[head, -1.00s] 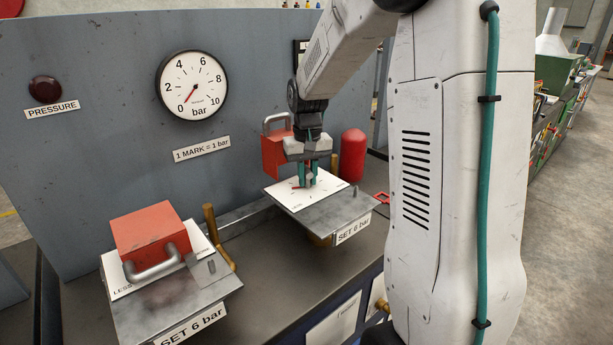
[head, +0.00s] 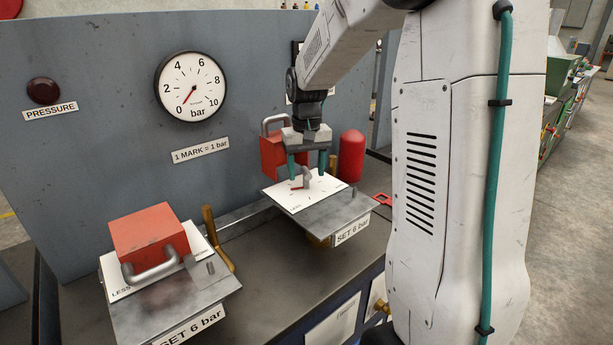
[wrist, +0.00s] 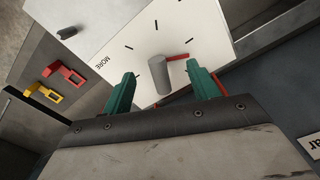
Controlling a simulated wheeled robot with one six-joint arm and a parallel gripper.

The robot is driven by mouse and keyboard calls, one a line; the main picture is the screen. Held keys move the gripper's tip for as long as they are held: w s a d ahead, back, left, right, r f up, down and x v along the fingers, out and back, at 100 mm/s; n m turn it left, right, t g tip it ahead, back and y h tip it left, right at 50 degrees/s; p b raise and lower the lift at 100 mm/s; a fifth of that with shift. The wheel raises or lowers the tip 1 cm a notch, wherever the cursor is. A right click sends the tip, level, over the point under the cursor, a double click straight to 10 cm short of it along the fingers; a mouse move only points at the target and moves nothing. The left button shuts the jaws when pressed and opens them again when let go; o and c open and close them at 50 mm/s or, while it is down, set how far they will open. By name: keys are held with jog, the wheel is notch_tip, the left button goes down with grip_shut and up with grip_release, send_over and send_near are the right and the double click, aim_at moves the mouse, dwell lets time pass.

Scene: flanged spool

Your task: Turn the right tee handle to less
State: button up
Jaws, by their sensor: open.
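The right tee handle (head: 307,174) is a small grey bar standing on a white dial plate (head: 330,183). A red pointer (head: 296,187) sits at its base. In the wrist view the handle (wrist: 159,76) shows as a grey cylinder, with the red pointer (wrist: 177,57) toward the right and the word MORE at the plate's left. My gripper (head: 307,179) is open, its two teal fingers spread on either side of the handle, with gaps between. I cannot tell how far down the fingertips reach beside it. The gauge (head: 191,87) needle points near 0.
A red block with a grey handle (head: 150,242) covers the left plate. Behind my gripper stand another red block (head: 271,158) and a red cylinder (head: 351,157). A SET 6 bar label (head: 352,230) is on the right plate's front. The grey panel rises behind.

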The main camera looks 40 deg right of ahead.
aim_at(307, 170)
notch_tip(307, 170, up, 5)
jog(key=shift+r, duration=0.15)
jog(key=shift+s+d, duration=0.1)
jog(key=shift+d, duration=0.25)
jog(key=c, duration=0.7)
jog(key=shift+m, duration=0.9)
jog(key=s+d, duration=0.1)
jog(key=d, duration=0.2)
jog(key=s+d, duration=0.1)
jog(key=shift+s+d+r, duration=0.3)
jog(key=shift+s+r, duration=0.05)
jog(key=shift+r, duration=0.05)
grip_shut()
jog(key=s+d+r+t+y, duration=0.3)
jog(key=s+d+t, duration=0.1)
jog(key=s+d, duration=0.15)
jog(key=w+a+f+n, duration=0.1)
jog(key=w+f, duration=0.1)
jog(key=w+a+f+n+t, duration=0.1)
jog(key=w+f, duration=0.1)
jog(key=f, duration=0.1)
jog(key=w+a+f, duration=0.2)
jog(key=w, duration=0.1)
jog(key=shift+f+n+t, duration=0.4)
jog(key=shift+w+a, duration=0.2)
jog(key=shift+a, duration=0.4)
jog(key=shift+w+a, duration=0.15)
jog(key=shift+a, duration=0.45)
jog(key=shift+w+a+f, duration=0.2)
jog(key=shift+a, duration=0.3)
